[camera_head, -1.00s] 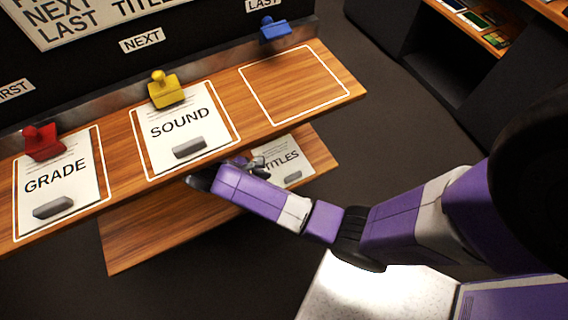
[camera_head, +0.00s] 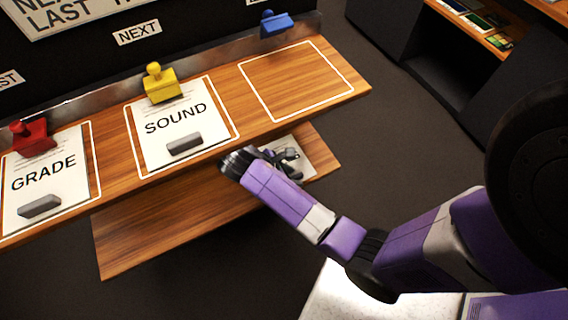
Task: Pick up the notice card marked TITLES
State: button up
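The TITLES notice card (camera_head: 305,157) lies on the lower wooden shelf (camera_head: 150,230), near its right end. Only its white edges show, and its lettering and grey grip block are hidden behind my gripper. My gripper (camera_head: 293,158) is over the card, with its dark fingers pointing right. The fingers seem spread apart, but I cannot see whether they touch the card or its block.
The upper ledge holds the GRADE card (camera_head: 70,170) and the SOUND card (camera_head: 190,108) in white outlines. The right outline (camera_head: 300,80) is empty. Red (camera_head: 32,138), yellow (camera_head: 161,85) and blue (camera_head: 277,23) stampers stand behind the outlines. The upper ledge overhangs the lower shelf.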

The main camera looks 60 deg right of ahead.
grip_shut()
jog(key=shift+r, duration=0.15)
